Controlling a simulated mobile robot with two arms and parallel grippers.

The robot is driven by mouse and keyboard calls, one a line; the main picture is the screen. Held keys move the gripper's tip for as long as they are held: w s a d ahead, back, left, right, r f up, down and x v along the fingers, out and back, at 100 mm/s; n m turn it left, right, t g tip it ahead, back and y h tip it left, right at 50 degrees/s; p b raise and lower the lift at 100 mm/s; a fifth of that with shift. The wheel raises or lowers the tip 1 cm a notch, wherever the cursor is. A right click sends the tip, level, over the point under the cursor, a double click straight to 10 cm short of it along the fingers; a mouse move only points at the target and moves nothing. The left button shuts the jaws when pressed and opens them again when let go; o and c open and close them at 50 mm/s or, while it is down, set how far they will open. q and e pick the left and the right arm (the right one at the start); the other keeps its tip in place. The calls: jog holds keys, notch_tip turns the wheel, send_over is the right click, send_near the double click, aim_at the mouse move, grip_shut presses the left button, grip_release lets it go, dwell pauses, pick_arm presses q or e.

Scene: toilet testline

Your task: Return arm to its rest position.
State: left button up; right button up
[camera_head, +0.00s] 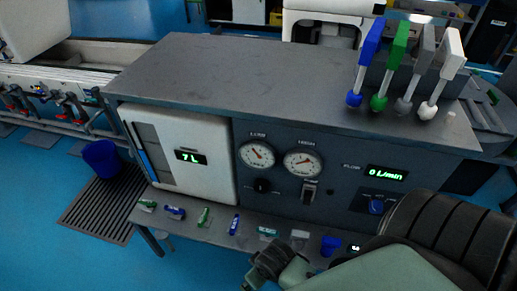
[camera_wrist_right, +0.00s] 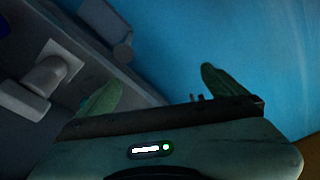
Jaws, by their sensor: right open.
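My right arm (camera_head: 430,240) comes in at the lower right of the head view, in front of the test bench. Its jointed part reaches left to the bench's lower shelf; I cannot make out the fingers there. In the right wrist view my right gripper (camera_wrist_right: 160,92) has its two green fingers wide apart with nothing between them. Behind the fingers are a grey surface and the blue floor. My left gripper is not in view.
The test bench (camera_head: 240,75) has gauges, a white panel (camera_head: 185,150) and several coloured handled tools on top at the right. Small items lie on its lower shelf (camera_head: 180,228). A blue bin (camera_head: 102,158) stands at left. Blue floor is open at the lower left.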

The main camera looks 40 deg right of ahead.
dwell(0.5)
jog(key=s+d+f+g+p, duration=0.1)
jog(key=s+f+p, duration=0.75)
jog(key=f, duration=0.35)
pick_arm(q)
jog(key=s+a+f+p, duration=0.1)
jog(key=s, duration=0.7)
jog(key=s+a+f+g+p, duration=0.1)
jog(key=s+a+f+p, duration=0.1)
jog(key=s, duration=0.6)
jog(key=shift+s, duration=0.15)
pick_arm(e)
jog(key=s+d+f, duration=0.1)
jog(key=s+f, duration=0.1)
jog(key=s, duration=0.4)
jog(key=s+d+f+n, duration=0.1)
jog(key=s+f, duration=0.1)
jog(key=s, duration=0.5)
jog(key=shift+d+f+g, duration=0.2)
jog(key=shift+d+g, duration=0.1)
jog(key=shift+g, duration=0.1)
